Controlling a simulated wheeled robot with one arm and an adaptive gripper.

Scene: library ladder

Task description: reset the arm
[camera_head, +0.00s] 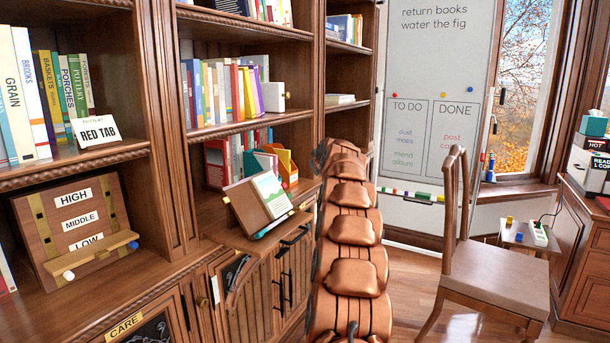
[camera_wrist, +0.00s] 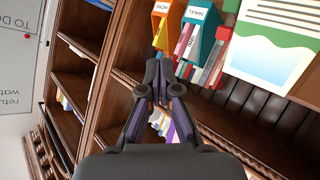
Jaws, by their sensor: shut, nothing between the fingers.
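My gripper (camera_wrist: 161,75) shows in the wrist view, dark grey with purplish inner faces. Its fingers reach up from the bottom and come together at the tips, shut and empty. Behind the fingertips are the bookcase shelves, and nothing is seen touching them. In the head view I cannot clearly make out the gripper.
The bookcase (camera_head: 154,120) fills the left. A sloped stand with a picture card (camera_head: 270,194) juts from its ledge; the card also shows in the wrist view (camera_wrist: 268,48). A wooden chair (camera_head: 490,270), whiteboard (camera_head: 425,60) and small side table (camera_head: 518,236) stand right. Some floor shows between.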

